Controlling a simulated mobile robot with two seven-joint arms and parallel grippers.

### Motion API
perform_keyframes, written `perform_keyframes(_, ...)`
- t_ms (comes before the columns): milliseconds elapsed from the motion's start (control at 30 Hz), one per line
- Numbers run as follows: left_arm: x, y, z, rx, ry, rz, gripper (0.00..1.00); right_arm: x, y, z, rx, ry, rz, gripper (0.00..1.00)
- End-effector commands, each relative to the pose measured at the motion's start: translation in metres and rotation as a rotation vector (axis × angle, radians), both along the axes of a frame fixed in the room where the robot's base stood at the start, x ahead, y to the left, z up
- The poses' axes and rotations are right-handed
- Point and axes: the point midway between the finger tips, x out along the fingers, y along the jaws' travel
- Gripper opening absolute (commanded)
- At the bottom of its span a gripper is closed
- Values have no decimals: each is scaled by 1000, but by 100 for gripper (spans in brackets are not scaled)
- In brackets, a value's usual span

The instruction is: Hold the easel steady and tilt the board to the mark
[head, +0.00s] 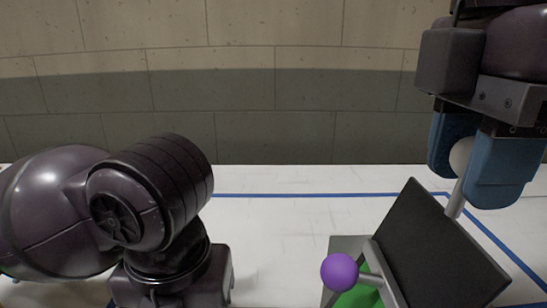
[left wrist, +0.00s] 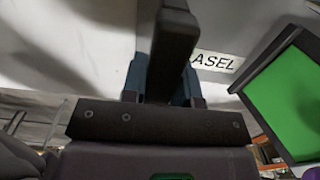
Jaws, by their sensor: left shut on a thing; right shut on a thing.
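The dark board (head: 440,245) leans at a tilt at the lower right of the head view. A grey rod with a pale ball (head: 461,155) rises at its upper right edge. My right gripper (head: 464,178) is shut on that ball. A purple ball (head: 340,271) on a short grey rod stands out at the board's left. In the left wrist view, my left gripper (left wrist: 163,85) is shut on a dark bar (left wrist: 174,35); I cannot tell how the bar joins the easel. A dark-framed green panel (left wrist: 290,95) shows at right there. The tilt mark cannot be made out.
The white table (head: 275,235) has a blue line (head: 300,195) along its back and right. A label reading "ASEL" (left wrist: 216,61), partly covered, is in the left wrist view. A green patch (head: 358,297) lies below the board. The table's middle is clear. A block wall (head: 270,90) stands behind.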

Motion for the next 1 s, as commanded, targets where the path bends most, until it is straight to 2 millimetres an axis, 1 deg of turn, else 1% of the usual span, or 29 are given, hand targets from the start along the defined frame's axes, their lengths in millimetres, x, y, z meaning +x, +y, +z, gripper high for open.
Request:
perform_keyframes(367,0,1,0,5,0,0,0,0,-3,-2,-6,2,0,5)
perform_keyframes(800,0,1,0,5,0,0,0,0,-19,-7,-7,2,-1,5)
perform_keyframes(1000,0,1,0,5,0,0,0,0,-20,-8,-7,2,0,5)
